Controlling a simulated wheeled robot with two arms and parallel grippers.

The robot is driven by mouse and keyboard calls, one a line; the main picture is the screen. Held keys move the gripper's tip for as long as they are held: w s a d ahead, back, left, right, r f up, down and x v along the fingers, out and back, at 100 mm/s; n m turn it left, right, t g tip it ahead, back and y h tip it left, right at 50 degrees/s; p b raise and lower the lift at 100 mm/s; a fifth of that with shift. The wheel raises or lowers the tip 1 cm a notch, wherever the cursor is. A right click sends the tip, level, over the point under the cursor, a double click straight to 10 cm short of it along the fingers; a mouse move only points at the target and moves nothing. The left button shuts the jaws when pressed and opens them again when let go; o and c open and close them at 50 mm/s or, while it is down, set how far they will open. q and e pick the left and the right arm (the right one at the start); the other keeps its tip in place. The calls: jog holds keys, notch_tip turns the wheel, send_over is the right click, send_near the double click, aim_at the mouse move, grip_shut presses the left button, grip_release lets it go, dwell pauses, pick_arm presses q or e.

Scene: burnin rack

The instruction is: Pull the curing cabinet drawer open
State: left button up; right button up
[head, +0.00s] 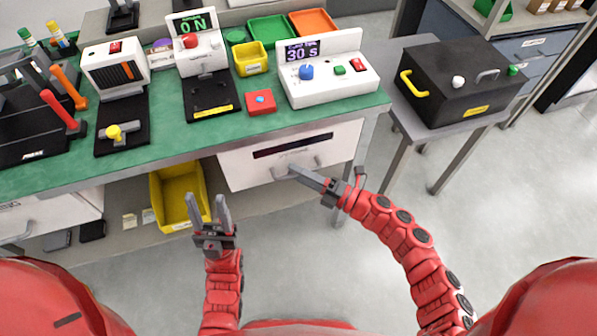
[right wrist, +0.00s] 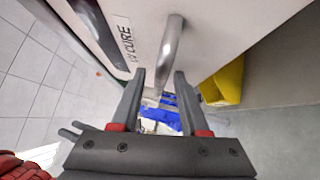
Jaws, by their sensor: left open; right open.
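The white curing cabinet (head: 240,172) sits under the green bench top, with a dark strip across its front. Its front looks closed. In the right wrist view its front (right wrist: 140,15) carries a "UV CURE" label. A grey metal bar handle (right wrist: 172,40) stands out from this front. My right gripper (head: 295,172) is open at the handle, partly covering it in the head view. In the right wrist view the handle's end lies between the open fingertips (right wrist: 160,77), with no clear contact. My left gripper (head: 208,202) is open and empty, left of the cabinet.
A yellow bin (head: 165,195) stands on the lower shelf left of the cabinet. The bench (head: 150,165) carries a white timer box (head: 330,90), a red block (head: 261,102) and several other devices. A black case (head: 460,85) sits on a side table at right. The floor before the cabinet is clear.

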jog(key=shift+c, duration=0.3)
grip_shut()
dwell(1.2)
